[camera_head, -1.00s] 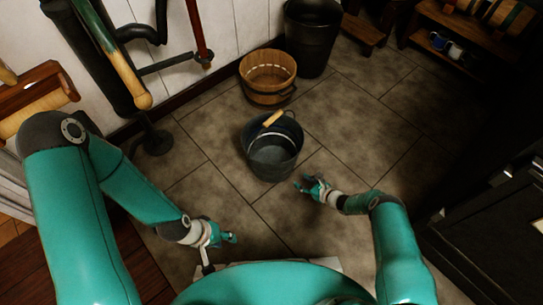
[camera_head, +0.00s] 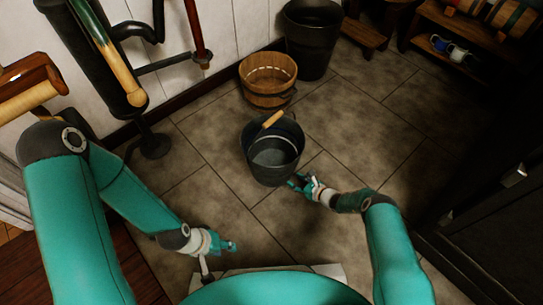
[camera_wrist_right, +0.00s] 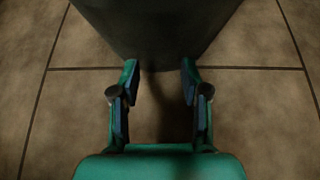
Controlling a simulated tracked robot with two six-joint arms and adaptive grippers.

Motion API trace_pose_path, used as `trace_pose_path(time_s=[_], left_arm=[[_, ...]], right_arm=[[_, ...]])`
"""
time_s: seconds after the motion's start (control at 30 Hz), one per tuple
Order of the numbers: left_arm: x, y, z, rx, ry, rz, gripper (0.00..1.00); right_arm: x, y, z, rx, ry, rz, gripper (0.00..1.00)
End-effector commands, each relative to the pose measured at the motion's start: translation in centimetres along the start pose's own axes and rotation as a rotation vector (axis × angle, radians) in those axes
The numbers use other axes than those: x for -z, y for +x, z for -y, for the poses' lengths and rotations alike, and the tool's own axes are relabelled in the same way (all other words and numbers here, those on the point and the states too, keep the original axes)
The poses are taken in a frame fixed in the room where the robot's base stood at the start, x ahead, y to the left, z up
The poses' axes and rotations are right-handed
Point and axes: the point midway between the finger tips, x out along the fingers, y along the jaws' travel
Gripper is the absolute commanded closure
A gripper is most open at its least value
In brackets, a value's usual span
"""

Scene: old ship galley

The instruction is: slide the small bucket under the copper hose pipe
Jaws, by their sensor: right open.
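The small bucket (camera_head: 262,170) is dark grey metal with a wooden grip on its handle. It stands upright on the floor, mid-picture in the head view. Its dark side (camera_wrist_right: 155,25) fills the top of the right wrist view. My right gripper (camera_head: 296,182) is open and empty, low at the bucket's near right side; in the wrist view its fingertips (camera_wrist_right: 160,76) are just short of the bucket. My left gripper (camera_head: 231,246) is apart from the bucket, nearer my base; its jaws are too small to read. A reddish pipe with a coppery end (camera_head: 197,35) hangs by the wall at upper left.
A wooden tub (camera_head: 267,82) stands just behind the bucket, and a tall black bin (camera_head: 311,40) behind that. A thick black pipe with a tan length (camera_head: 120,70) and a round floor foot (camera_head: 155,145) are at left. Floor tiles (camera_head: 350,130) right of the bucket are clear.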

Motion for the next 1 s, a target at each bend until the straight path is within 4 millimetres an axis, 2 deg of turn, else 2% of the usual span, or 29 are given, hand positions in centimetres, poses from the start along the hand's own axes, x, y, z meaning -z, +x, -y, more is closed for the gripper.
trace_pose_path(time_s=[1.0], left_arm=[[0.0, 5.3, 1.9, 0.000, 0.000, 0.000, 0.60]], right_arm=[[-3.5, 6.6, 0.0, -0.001, -0.005, 0.005, 0.54]])
